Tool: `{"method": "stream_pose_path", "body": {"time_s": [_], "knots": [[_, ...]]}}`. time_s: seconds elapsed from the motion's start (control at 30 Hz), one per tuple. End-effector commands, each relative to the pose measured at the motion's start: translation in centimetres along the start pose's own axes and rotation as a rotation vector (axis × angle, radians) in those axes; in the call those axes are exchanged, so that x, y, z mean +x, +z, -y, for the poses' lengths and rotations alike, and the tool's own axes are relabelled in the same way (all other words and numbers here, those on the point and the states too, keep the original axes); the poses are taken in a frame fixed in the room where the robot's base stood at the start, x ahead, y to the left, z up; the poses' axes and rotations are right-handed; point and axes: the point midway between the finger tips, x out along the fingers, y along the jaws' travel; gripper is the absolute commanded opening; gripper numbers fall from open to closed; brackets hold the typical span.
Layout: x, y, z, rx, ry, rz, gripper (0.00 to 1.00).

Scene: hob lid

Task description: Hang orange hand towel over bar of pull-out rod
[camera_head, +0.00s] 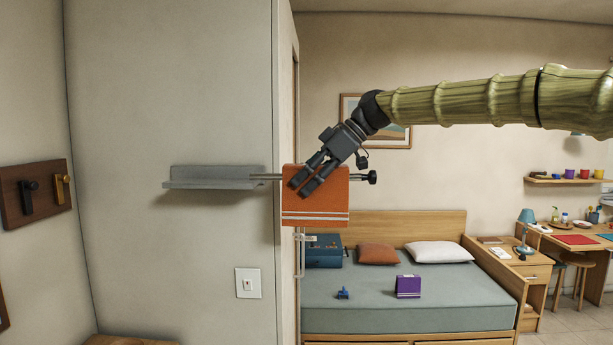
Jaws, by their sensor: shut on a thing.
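The orange hand towel (316,205), with pale stripes near its lower edge, is at the pull-out rod, just right of the wall corner. The rod's bar (265,177) runs right from a grey wall bracket (214,178) and shows again past the towel, ending in a black knob (371,177). The towel hides the bar's middle. I cannot tell whether it drapes over both sides of the bar. My gripper (300,188) comes from the upper right, its fingers shut on the towel's upper part, in front of it.
A bed (400,285) stands behind, with a purple item (408,286), a blue case (323,251) and pillows. The wall corner lies close left of the towel.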

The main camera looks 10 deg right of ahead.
Motion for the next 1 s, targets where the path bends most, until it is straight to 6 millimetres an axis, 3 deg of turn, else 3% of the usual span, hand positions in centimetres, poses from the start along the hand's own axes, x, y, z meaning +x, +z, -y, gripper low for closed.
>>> {"method": "stream_pose_path", "body": {"time_s": [0.33,0.37,0.5,0.83,1.0], "knots": [[0.2,0.2,0.0,0.000,0.000,-0.001,0.23],[0.2,0.2,0.0,0.000,0.000,-0.001,0.55],[0.2,0.2,0.0,0.000,0.000,0.000,0.76],[0.1,0.2,0.0,0.000,0.000,0.000,0.76],[-1.2,0.2,-0.1,0.000,0.002,-0.002,0.76]]}}
